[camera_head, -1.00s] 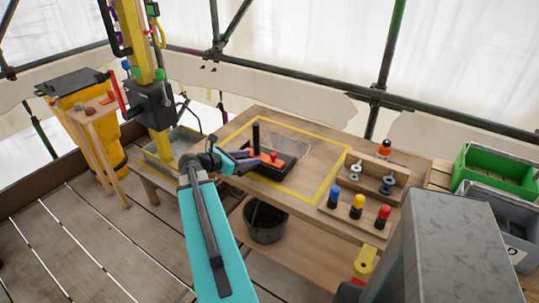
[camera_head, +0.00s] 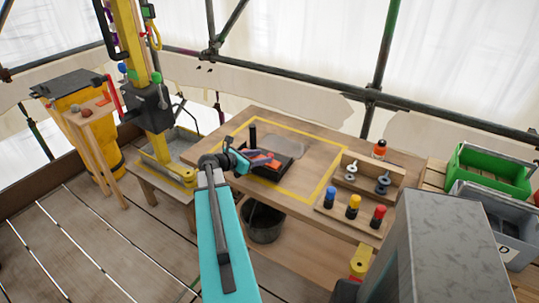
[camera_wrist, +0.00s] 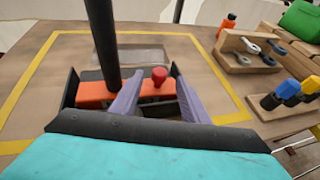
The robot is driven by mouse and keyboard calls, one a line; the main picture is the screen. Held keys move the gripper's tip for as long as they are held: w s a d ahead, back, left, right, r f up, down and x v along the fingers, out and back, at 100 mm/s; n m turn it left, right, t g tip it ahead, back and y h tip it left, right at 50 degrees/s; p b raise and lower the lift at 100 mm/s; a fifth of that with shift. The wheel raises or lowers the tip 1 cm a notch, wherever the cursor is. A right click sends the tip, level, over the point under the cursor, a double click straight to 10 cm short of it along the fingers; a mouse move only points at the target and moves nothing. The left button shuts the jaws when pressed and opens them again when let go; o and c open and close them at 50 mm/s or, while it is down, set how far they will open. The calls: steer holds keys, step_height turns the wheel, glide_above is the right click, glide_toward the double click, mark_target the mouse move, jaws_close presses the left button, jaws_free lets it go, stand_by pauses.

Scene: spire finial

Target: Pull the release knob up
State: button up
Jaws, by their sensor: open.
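The release knob (camera_wrist: 159,75) is a small red knob on a short stem, standing on an orange block (camera_wrist: 95,92). The block sits in a dark tray (camera_wrist: 70,88) on the wooden bench, and a black post (camera_wrist: 103,40) rises beside the knob on the left. My gripper (camera_wrist: 157,92) is open, with purple fingers to the left and right of the knob in the wrist view. I cannot tell whether either finger touches it. In the head view my gripper (camera_head: 264,158) is low over the tray and hides much of the block and knob.
A yellow line (camera_head: 318,190) frames the tray area on the bench. To the right stand a wooden rack (camera_head: 368,180) with metal eye parts and blue, yellow and red capped pieces (camera_head: 353,206). A black bucket (camera_head: 264,222) is on the lower shelf. A grey box is at front right.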

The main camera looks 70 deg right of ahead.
mark_target(269, 155)
steer(key=shift+p+x, duration=0.55)
steer(key=shift+x, duration=2.4)
jaws_close()
